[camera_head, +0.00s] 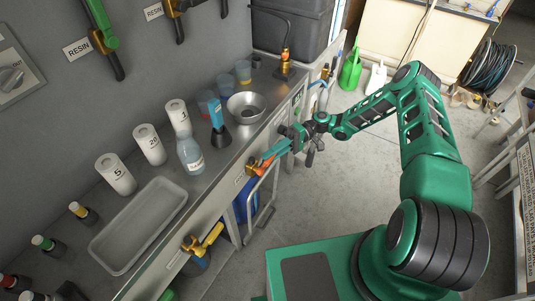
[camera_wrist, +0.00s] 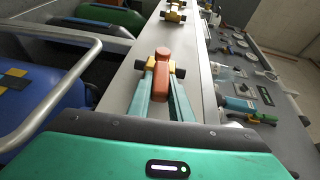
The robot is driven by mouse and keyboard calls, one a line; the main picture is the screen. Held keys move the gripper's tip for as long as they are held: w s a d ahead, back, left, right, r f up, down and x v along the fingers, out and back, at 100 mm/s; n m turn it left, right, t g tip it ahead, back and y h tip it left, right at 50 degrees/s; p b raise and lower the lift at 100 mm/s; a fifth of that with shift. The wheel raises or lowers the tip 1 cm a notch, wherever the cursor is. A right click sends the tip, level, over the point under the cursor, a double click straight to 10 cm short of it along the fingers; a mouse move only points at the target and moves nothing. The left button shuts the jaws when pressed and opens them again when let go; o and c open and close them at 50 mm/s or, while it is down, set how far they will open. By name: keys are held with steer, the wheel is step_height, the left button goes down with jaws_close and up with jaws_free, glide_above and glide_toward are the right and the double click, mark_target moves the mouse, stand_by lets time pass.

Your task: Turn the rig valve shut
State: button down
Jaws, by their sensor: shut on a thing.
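A valve with an orange handle (camera_head: 265,168) and a brass body sits on the front face of the steel counter. Its label is too small to read, so I cannot confirm it is the rig valve. In the wrist view the orange handle (camera_wrist: 162,68) stands between my two teal fingers, with the brass body (camera_wrist: 179,69) behind it. My gripper (camera_head: 268,157) reaches in from the right and is shut on this handle. The fingers also show in the wrist view (camera_wrist: 161,88), one on each side of the handle.
A second valve with a yellow handle (camera_head: 211,235) is lower left on the same counter front. A metal rail (camera_head: 265,203) and a blue drum (camera_head: 240,203) are below the held valve. Bottles, a bowl (camera_head: 246,107) and a tray (camera_head: 139,222) stand on the counter.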

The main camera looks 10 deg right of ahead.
steer(key=shift+w+d+f+m+y, duration=0.1)
steer(key=shift+d+f+m+y, duration=0.2)
steer(key=shift+d+f+y, duration=0.2)
steer(key=shift+f, duration=0.15)
steer(key=c, duration=1.7)
jaws_free()
steer(key=shift+o, duration=0.6)
steer(key=shift+a, duration=0.1)
steer(key=v, duration=1.1)
steer(key=shift+w, duration=0.1)
